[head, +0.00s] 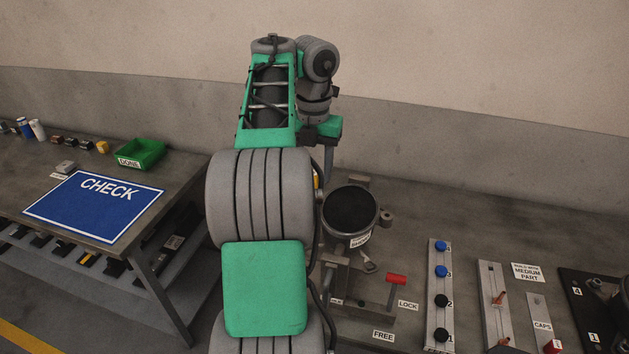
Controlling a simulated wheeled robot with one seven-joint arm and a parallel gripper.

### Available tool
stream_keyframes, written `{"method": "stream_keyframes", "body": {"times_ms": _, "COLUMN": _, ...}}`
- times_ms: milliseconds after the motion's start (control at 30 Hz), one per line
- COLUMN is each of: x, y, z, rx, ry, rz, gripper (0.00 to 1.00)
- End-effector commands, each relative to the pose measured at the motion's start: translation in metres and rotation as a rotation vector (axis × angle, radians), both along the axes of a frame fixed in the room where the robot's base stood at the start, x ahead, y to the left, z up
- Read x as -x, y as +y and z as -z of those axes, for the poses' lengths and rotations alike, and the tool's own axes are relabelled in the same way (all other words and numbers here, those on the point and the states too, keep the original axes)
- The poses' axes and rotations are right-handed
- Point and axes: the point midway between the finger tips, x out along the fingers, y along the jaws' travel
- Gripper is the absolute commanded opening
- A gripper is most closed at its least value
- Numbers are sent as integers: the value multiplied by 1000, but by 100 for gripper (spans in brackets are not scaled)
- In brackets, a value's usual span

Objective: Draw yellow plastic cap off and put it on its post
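No yellow plastic cap can be made out for certain. A small yellow-orange sliver (316,183) shows at the right edge of my arm, mostly hidden, and I cannot tell what it is. A narrow grey plate marked CAPS (537,306) lies at the right, with a red piece (553,346) at its near end; which post belongs to the yellow cap is not clear. My gripper (328,165) hangs below the green wrist, left of and above the round dark-topped vessel (351,209). Its fingertips are largely hidden behind my arm, so its opening does not show.
A red-handled lever (396,279) stands between FREE and LOCK labels. A strip with blue and black knobs (439,300) and a slotted plate (493,305) lie to its right. The left table holds a blue CHECK mat (95,207) and a green DONE tray (141,153).

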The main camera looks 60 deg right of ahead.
Motion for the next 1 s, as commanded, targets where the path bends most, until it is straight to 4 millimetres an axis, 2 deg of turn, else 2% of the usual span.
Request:
{"method": "stream_keyframes", "body": {"times_ms": 767, "x": 0, "y": 0, "z": 0, "rx": 0, "ry": 0, "rz": 0, "gripper": 47}}
{"method": "stream_keyframes", "body": {"times_ms": 1000, "x": 0, "y": 0, "z": 0, "rx": 0, "ry": 0, "rz": 0, "gripper": 29}}
